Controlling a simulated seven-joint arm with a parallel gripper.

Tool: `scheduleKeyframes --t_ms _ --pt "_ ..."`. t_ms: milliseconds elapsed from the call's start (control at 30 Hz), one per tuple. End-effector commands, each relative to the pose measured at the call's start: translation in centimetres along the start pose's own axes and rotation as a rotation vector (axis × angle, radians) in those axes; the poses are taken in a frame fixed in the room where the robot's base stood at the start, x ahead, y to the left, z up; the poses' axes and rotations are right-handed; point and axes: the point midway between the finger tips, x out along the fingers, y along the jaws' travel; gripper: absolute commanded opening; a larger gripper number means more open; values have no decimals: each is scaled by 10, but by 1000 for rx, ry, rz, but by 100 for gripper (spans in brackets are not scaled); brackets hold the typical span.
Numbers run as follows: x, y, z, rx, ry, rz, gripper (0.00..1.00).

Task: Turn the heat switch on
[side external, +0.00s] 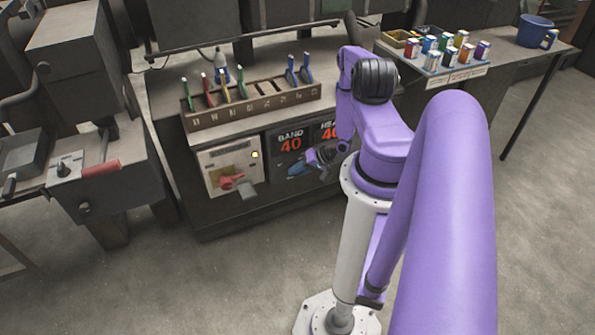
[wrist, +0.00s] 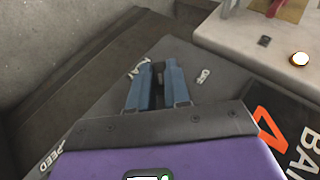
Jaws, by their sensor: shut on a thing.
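My gripper (wrist: 155,82) has blue fingers, shut on a small dark switch (wrist: 158,70) on the dark control panel (wrist: 190,60). White lettering lies on each side of the fingers, and the right one looks like OFF. In the side external view my gripper (side external: 298,168) is at the cabinet front, below the BAND 40 display (side external: 290,142). The HEAT display (side external: 327,132) is to its right, partly hidden by my arm.
A pale box (side external: 232,166) with a red handle (side external: 231,182) and a lit yellow button (side external: 254,155) is left of the displays. A rack (side external: 252,103) of coloured tools stands on the counter above. A blue mug (side external: 535,31) and several small cans are at the right.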

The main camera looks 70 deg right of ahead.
Motion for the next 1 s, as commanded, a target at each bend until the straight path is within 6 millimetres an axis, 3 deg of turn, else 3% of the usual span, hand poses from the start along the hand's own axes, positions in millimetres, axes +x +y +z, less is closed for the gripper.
scheduleKeyframes --t_ms 500,533,600,1000 --pt "1 1 -5 2 11 -14 0" --pt "1 1 -5 2 11 -14 23" --pt "1 0 -5 1 11 -15 43" --pt "-1 0 -3 3 5 -15 43"
